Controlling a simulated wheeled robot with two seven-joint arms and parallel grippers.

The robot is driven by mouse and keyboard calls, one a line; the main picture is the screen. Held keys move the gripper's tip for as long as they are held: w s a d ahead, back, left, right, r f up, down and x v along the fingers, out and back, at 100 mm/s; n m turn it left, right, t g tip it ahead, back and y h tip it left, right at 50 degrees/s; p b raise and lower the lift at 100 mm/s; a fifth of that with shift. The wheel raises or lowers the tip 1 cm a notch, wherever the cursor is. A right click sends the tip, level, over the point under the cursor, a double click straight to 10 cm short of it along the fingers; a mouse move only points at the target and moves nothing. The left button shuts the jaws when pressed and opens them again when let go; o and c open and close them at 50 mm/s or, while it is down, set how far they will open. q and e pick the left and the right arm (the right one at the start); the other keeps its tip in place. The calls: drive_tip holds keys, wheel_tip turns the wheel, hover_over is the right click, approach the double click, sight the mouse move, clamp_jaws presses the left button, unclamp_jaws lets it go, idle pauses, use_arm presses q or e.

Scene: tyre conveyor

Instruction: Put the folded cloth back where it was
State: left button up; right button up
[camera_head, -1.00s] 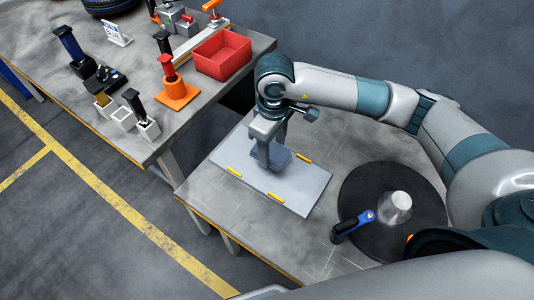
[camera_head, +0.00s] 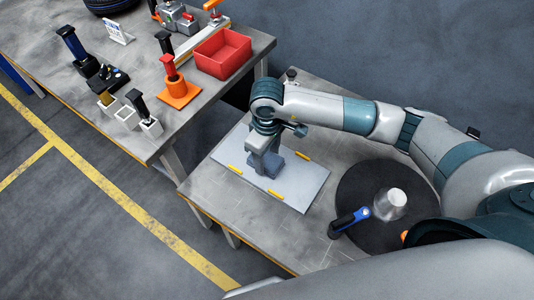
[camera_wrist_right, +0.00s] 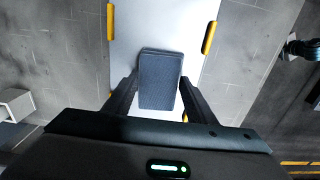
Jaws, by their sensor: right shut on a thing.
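The folded cloth (camera_wrist_right: 160,80) is a blue-grey folded pad. In the wrist view it sits between the two fingers of my right gripper (camera_wrist_right: 157,98). In the head view the right gripper (camera_head: 264,163) points down over a pale grey board with yellow edge strips (camera_head: 300,185). The cloth (camera_head: 275,158) shows low at the fingers, partly hidden by them. It is over the board; whether it touches the surface I cannot tell. My left gripper is not in view.
A dark round mat (camera_head: 350,192) with a blue-black tool (camera_head: 348,222) and a pale cone-shaped thing (camera_head: 390,204) lies right of the board. Another bench (camera_head: 190,115) at upper left carries a red bin (camera_head: 222,53), an orange holder (camera_head: 178,92) and several tools. A gap separates the benches.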

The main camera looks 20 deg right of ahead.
sight(267, 160)
drive_tip(key=shift+f, duration=0.15)
drive_tip(key=shift+b, duration=0.3)
drive_tip(key=o, duration=1.2)
drive_tip(key=shift+r+p, duration=0.2)
drive_tip(key=shift+p, duration=0.15)
drive_tip(key=shift+w+r+b, duration=0.1)
drive_tip(key=shift+r+b, duration=0.1)
drive_tip(key=shift+b, duration=0.15)
drive_tip(key=shift+r+b, duration=2.25)
drive_tip(key=shift+r, duration=3.45)
